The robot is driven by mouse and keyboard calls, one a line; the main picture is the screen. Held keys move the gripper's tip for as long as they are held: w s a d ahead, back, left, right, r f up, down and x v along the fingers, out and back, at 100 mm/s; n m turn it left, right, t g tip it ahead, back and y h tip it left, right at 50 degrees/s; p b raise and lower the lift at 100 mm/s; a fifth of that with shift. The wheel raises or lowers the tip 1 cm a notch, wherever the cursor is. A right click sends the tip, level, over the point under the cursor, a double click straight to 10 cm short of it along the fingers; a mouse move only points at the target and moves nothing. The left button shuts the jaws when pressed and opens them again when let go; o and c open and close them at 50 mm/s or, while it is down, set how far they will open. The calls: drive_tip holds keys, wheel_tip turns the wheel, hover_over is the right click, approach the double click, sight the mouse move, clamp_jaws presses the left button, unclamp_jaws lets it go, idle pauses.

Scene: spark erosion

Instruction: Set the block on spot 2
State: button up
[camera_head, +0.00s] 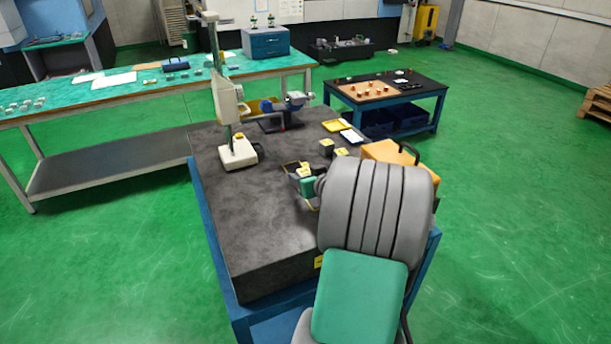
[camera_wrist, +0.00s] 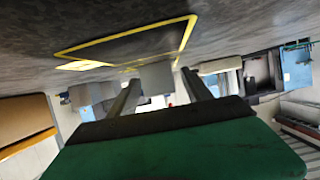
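In the wrist view, which looks upside down, a small grey block (camera_wrist: 157,77) shows between the tips of my gripper (camera_wrist: 161,76). The two dark fingers stand apart, with a narrow gap visible beside the block on the right. The block is close to the dark stone surface, at the edge of a yellow-outlined spot (camera_wrist: 130,42) with a yellow label (camera_wrist: 80,65); its number is not legible. In the head view my gripper (camera_head: 303,173) is low over the stone table, largely hidden by my own arm. The spot outlines there are partly covered.
The table's left front is clear. A green-topped bench (camera_head: 120,84) stands behind.

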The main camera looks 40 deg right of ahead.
drive_tip(key=shift+r, duration=0.2)
drive_tip(key=shift+s, duration=0.3)
drive_tip(key=b+v, duration=0.1)
drive_tip(key=v, duration=1)
drive_tip(key=shift+s+a+r, duration=0.15)
